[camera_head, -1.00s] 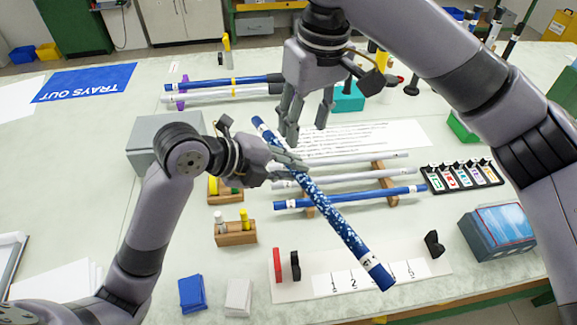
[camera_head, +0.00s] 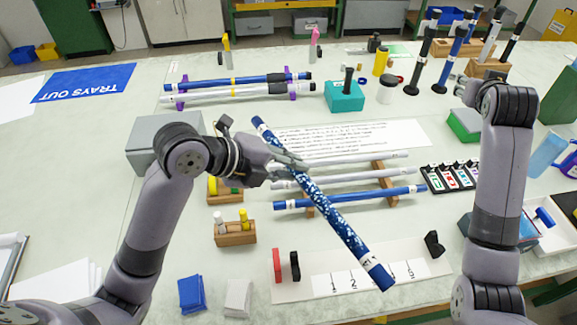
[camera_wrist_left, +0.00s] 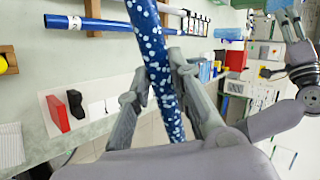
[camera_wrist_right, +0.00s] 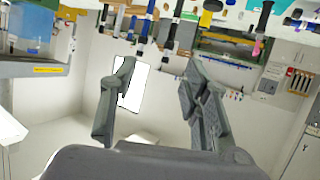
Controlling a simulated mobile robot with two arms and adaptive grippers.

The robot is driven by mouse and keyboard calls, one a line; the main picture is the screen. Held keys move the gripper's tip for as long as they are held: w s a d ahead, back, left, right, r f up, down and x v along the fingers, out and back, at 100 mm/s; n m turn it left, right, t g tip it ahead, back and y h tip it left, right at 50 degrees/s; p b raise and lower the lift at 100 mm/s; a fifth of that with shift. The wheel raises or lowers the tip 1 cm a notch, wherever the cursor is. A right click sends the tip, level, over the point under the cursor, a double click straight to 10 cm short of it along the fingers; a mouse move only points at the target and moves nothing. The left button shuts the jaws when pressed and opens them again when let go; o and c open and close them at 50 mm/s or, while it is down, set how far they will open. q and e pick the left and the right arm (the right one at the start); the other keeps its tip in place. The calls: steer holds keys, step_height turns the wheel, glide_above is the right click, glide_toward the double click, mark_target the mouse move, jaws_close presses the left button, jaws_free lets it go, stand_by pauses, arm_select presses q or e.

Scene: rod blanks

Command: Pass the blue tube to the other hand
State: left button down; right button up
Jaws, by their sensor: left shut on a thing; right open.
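The blue tube with white speckles (camera_head: 336,218) slants across the middle of the head view, from upper left to lower right. My left gripper (camera_head: 290,163) is shut on it nearer its upper end and holds it in the air above the table. The left wrist view shows the speckled tube (camera_wrist_left: 155,60) between the fingers of my left gripper (camera_wrist_left: 160,85). My right gripper (camera_head: 464,90) is far to the right, well apart from the tube, partly hidden by its own wrist. The right wrist view shows my right gripper (camera_wrist_right: 158,75) open with nothing between its fingers.
A plain blue tube (camera_head: 350,198) and white tubes lie on a wooden rack (camera_head: 390,186) below the held tube. Upright rods (camera_head: 421,60) stand at the back right near my right gripper. A numbered white board (camera_head: 320,262) lies in front.

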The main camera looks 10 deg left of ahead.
steer(key=s+d+f+m+g+h, duration=0.15)
steer(key=s+d+f+h, duration=0.35)
steer(key=d, duration=0.6)
steer(key=s+d+f+g+h, duration=0.25)
steer(key=s+d+f, duration=0.45)
steer(key=d, duration=0.5)
steer(key=s+d+f+n+g+h, duration=0.1)
steer(key=s+d+f+g, duration=0.15)
steer(key=s+f, duration=0.7)
steer(key=s+d+f+n+g+h, duration=0.1)
steer(key=s+d+f, duration=0.3)
steer(key=s+f, duration=0.55)
steer(key=s+a+f+n+g+y, duration=0.1)
steer(key=s+a+f+y, duration=0.2)
steer(key=s+a+f, duration=0.5)
steer(key=s+a+f+n+y, duration=0.15)
steer(key=a+f, duration=0.45)
steer(key=f, duration=0.7)
steer(key=s+a+f+n+g+y, duration=0.1)
steer(key=s+a+f+y, duration=0.4)
steer(key=f, duration=0.5)
steer(key=s+a+f+g+y, duration=0.1)
steer(key=s+a+f, duration=0.4)
steer(key=s+a, duration=0.2)
steer(key=s+a+f+g+y, duration=0.1)
steer(key=s+a+f, duration=0.4)
steer(key=s+a, duration=0.3)
steer(key=s, duration=0.3)
steer(key=shift+s+f+g, duration=0.15)
steer(key=shift+s+g, duration=0.2)
